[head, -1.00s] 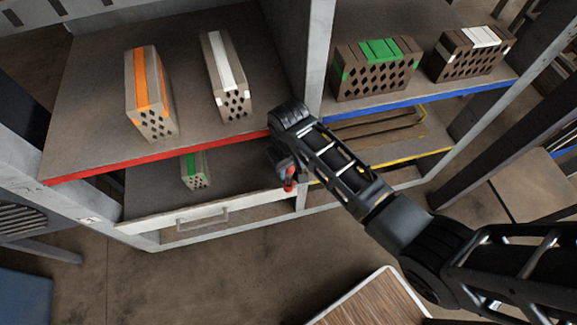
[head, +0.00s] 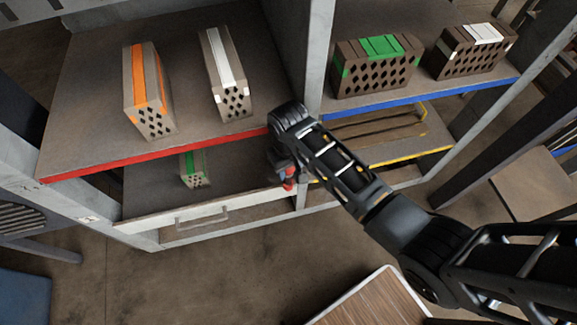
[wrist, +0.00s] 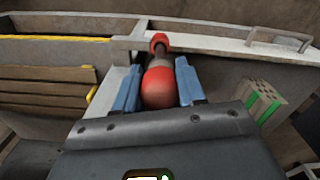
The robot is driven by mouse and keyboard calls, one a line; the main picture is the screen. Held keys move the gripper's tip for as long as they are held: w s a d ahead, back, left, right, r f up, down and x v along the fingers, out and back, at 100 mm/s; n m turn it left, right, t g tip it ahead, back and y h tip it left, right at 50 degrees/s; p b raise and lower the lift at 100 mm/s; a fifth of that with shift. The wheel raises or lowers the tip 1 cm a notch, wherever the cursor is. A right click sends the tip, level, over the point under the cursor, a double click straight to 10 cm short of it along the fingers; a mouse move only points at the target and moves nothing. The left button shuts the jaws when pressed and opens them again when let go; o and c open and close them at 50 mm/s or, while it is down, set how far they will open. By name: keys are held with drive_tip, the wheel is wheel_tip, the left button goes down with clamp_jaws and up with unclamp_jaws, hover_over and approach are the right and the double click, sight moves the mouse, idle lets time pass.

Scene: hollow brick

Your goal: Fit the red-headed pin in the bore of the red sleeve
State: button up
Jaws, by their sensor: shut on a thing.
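In the wrist view, my gripper (wrist: 158,92) is shut on the red-headed pin (wrist: 158,86). Its rounded red head sits between the two blue fingers. The pin points away from me toward the red sleeve (wrist: 159,41), a small red ring at the pale frame post. The pin's far end lines up closely with the sleeve; I cannot tell whether it is in the bore. In the head view, my gripper (head: 284,168) is at the front edge of the shelf unit by the central post, with small red parts below it that I cannot tell apart.
A red-edged shelf (head: 100,165) holds an orange-striped brick (head: 150,95) and a white-striped brick (head: 226,75). A wood-topped table (head: 370,300) stands in front.

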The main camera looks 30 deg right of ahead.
sight(289, 178)
drive_tip(key=shift+f+b, duration=2)
drive_tip(key=shift+f, duration=1.05)
idle(0.7)
drive_tip(key=o, duration=1.2)
wheel_tip(289, 178, up, 8)
drive_tip(key=shift+f, duration=0.1)
